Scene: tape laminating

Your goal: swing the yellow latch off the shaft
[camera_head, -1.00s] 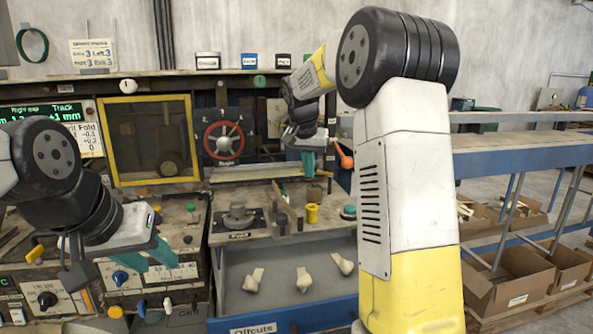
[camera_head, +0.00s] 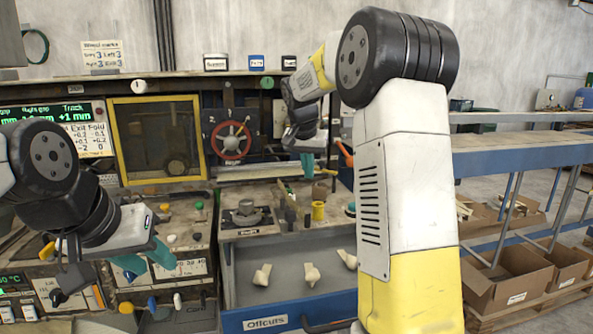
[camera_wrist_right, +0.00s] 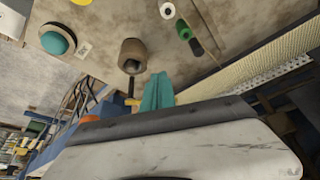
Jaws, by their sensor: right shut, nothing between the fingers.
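My right gripper (camera_head: 307,165) is above the right side of the bench, with its teal fingers together and pointing down. In the right wrist view the fingers (camera_wrist_right: 157,92) are closed and empty. A small yellow piece (camera_head: 327,172), possibly the latch, shows just right of the fingers. A bit of yellow (camera_wrist_right: 183,97) also shows behind them in the wrist view. I cannot tell whether they touch. A brown hollow cylinder on a dark stem (camera_wrist_right: 133,52) is beside the fingertips; the shaft itself is not clear. My left gripper (camera_head: 146,260) is open and empty over the left control panel.
An orange handle (camera_head: 345,153) is close to the right of my right gripper. A red handwheel (camera_head: 231,140) is behind. An offcuts drawer (camera_head: 290,315) is below.

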